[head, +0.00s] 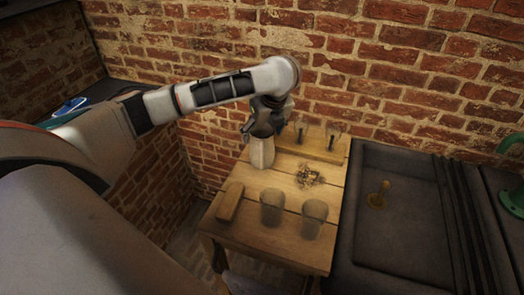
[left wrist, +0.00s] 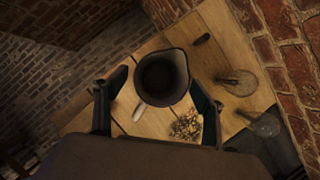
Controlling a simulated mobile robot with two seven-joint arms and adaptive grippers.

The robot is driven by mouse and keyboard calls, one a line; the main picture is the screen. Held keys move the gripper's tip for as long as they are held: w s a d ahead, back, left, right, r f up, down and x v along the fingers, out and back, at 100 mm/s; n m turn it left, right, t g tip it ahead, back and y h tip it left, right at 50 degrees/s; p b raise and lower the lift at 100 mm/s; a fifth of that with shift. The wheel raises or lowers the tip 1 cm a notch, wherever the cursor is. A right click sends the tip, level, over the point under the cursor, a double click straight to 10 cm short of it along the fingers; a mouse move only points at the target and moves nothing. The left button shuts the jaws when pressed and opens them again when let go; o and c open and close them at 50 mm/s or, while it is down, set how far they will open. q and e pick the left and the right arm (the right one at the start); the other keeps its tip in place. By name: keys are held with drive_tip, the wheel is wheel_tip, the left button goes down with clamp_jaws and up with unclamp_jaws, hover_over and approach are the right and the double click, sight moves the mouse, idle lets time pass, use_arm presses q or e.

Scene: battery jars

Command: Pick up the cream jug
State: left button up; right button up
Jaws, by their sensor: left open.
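The cream jug (head: 262,153) stands upright near the back left of the wooden table, its top partly hidden by my gripper. In the left wrist view I look down into the dark mouth of the jug (left wrist: 163,75), with its pale handle toward the lower left. My left gripper (head: 262,128) is above and around the top of the jug. In the left wrist view the open fingers of my left gripper (left wrist: 158,85) lie on either side of the jug, with gaps visible. Contact cannot be told. My right gripper is not in view.
Two clear glass jars (head: 272,208) (head: 313,216) stand at the table's front. A small pile of bits (head: 308,177) lies mid-table. A wooden block (head: 230,202) is at the left edge. A wooden stand (head: 318,150) with glasses is behind. A dark sink (head: 405,225) is right; brick walls close the back.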

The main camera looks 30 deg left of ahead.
use_arm(q)
drive_tip(key=shift+w+a+f, duration=0.1)
drive_tip(key=shift+f, duration=0.2)
drive_tip(key=shift+c, duration=0.5)
drive_tip(key=c, duration=1.9)
drive_tip(key=shift+o, duration=0.2)
drive_tip(key=shift+r, duration=0.1)
